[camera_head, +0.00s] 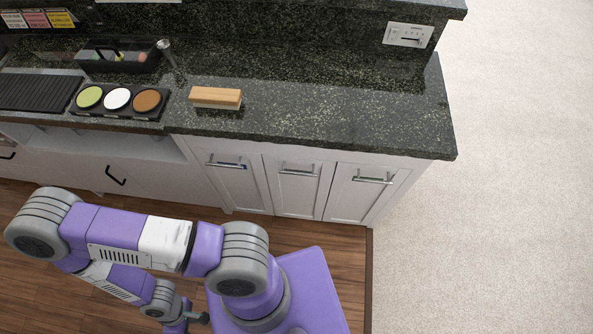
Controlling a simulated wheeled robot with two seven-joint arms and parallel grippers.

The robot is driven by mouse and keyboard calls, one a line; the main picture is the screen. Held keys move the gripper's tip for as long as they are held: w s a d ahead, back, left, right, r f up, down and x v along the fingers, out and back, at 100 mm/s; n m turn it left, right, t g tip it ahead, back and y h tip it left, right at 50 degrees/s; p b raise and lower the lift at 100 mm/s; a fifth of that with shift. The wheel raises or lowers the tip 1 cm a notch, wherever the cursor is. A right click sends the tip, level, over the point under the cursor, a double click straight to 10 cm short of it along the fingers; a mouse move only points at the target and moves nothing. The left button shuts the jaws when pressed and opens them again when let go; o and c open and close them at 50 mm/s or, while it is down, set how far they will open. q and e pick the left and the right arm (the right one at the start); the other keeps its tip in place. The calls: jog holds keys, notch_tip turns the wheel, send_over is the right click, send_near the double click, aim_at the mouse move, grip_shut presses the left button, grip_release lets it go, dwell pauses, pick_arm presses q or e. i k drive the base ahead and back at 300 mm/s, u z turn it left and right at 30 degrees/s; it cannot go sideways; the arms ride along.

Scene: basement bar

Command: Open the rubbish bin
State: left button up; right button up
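No free-standing rubbish bin shows. Three narrow white cabinet fronts stand side by side under the counter's right end: a left front (241,186), a middle front (296,191) and a right front (352,196). Each has a horizontal metal bar handle near its top, and all look closed. I cannot tell whether one of them is the bin. My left arm is folded low at the lower left, apart from the fronts. My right gripper is not in view.
The dark granite counter (345,125) holds a wooden-backed block (216,96), a tray with three coloured bowls (118,99), a black caddy (118,57) and a dark grill (38,91). Wood floor lies before the cabinets. Pale carpet (510,200) is clear at right.

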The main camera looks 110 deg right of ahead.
aim_at(299, 187)
jog(key=z, duration=5.8)
jog(key=k, duration=0.85)
jog(key=u, duration=1.45)
jog(key=i, duration=0.5)
jog(key=z, duration=0.05)
